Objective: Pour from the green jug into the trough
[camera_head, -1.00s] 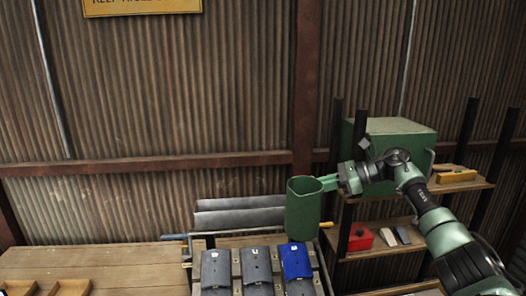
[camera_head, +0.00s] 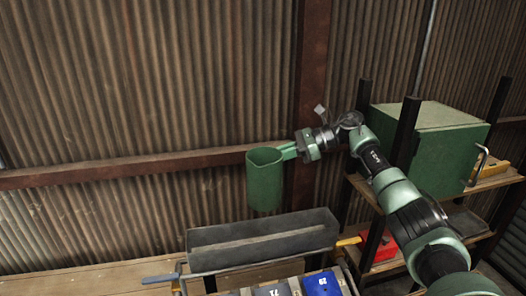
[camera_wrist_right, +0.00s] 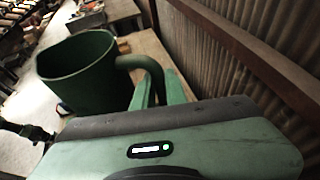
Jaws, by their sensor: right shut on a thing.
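The green jug (camera_head: 264,182) hangs upright in the air in the head view, above and a little behind the trough's left half. My right gripper (camera_head: 289,151) is shut on the jug's handle, on the jug's right side. In the right wrist view the jug (camera_wrist_right: 78,75) shows its open rim, and its handle runs to my gripper fingers (camera_wrist_right: 158,92). What is inside the jug cannot be made out. The long grey trough (camera_head: 262,239) lies below, at the back of a metal frame. My left gripper is in neither view.
Dark numbered pieces and a blue one (camera_head: 321,285) lie in front of the trough. At right stands a shelf with a green box (camera_head: 440,140) and a red box (camera_head: 378,245). The corrugated wall (camera_head: 150,80) is close behind. A wooden bench (camera_head: 90,283) extends at lower left.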

